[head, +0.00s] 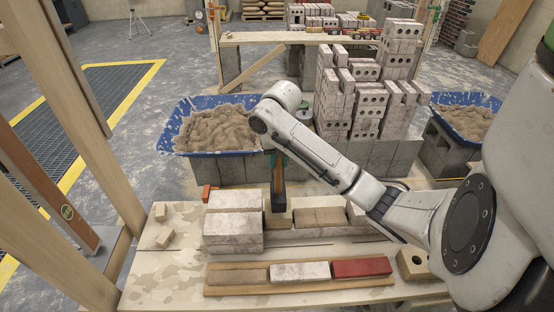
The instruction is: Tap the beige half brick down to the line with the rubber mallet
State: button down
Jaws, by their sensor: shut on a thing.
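My gripper (279,158) is shut on the wooden handle of the rubber mallet and is partly hidden by my arm. The mallet (278,200) hangs with its handle roughly upright and its black head low. The beige half brick (278,222) sits in the wall course right under the head, between the tall white blocks at left and another beige brick (322,217) at right. I cannot tell whether the head touches the half brick. The line is not clear in this view.
White blocks (233,223) rise left of the mallet. A wooden board (300,288) in front carries a brown brick (238,277), a white brick (300,272) and a red brick (362,267). Behind are blue mortar tubs (200,150) and tall brick stacks (370,100).

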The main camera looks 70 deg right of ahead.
aim_at(278, 169)
notch_tip(278, 169, down, 4)
jog(key=b, duration=0.3)
notch_tip(278, 169, up, 5)
jog(key=p, duration=0.3)
jog(key=shift+f, duration=0.15)
jog(key=shift+d, duration=0.1)
